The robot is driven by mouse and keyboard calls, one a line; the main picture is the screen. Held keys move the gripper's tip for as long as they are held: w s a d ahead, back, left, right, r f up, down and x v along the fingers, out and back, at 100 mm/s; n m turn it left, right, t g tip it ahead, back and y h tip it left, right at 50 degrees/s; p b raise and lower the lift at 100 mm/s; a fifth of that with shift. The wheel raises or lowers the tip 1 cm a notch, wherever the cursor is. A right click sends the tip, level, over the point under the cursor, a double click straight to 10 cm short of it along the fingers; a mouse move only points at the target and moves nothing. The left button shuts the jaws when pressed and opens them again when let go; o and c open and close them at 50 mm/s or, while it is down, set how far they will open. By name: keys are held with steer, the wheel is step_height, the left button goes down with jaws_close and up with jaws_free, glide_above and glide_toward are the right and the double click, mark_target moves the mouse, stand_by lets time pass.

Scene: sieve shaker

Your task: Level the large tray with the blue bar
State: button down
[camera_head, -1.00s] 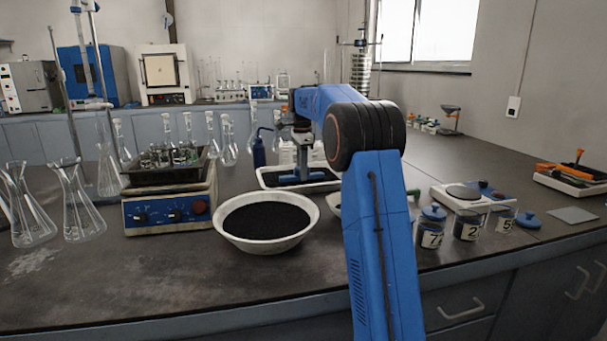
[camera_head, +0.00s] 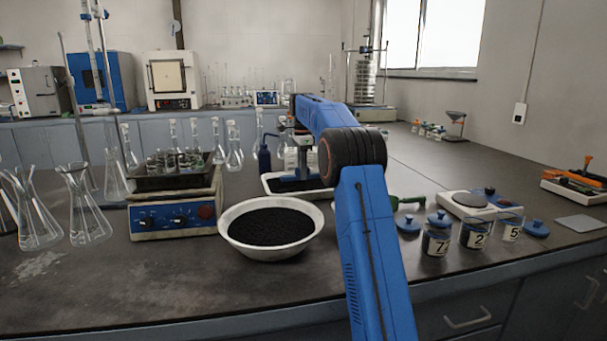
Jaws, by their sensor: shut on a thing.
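The large tray (camera_head: 265,187) is white and shallow. It stands on the bench behind the white bowl and holds dark granular material. My gripper (camera_head: 303,163) is above the tray, pointing down, shut on the blue bar (camera_head: 293,184). The bar lies low across the tray, at or just above the dark material; I cannot tell if it touches. My arm hides the tray's right part, and the surface of the material is too small to judge for evenness.
A white bowl (camera_head: 270,247) full of black grains stands in front of the tray. A blue-fronted device (camera_head: 176,218) and glass flasks (camera_head: 85,215) are at left. Numbered jars (camera_head: 437,240), a white scale (camera_head: 467,204) and a green handle (camera_head: 406,201) are at right.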

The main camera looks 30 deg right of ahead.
steer(key=shift+w+d, duration=0.25)
steer(key=shift+w, duration=0.9)
steer(key=shift+s+a+r, duration=0.1)
steer(key=shift+s+a, duration=0.05)
steer(key=shift+s, duration=0.45)
steer(key=shift+s+a, duration=0.5)
steer(key=shift+s, duration=1.55)
steer(key=shift+s+a, duration=0.45)
steer(key=shift+s, duration=1.6)
steer(key=shift+s+a, duration=0.5)
steer(key=shift+s, duration=1.55)
steer(key=shift+w+d, duration=0.5)
steer(key=shift+w, duration=1.7)
steer(key=shift+w+d, duration=0.55)
steer(key=shift+w, duration=1.6)
steer(key=shift+w+d, duration=0.5)
steer(key=shift+w, duration=1.85)
steer(key=shift+r, duration=2.9)
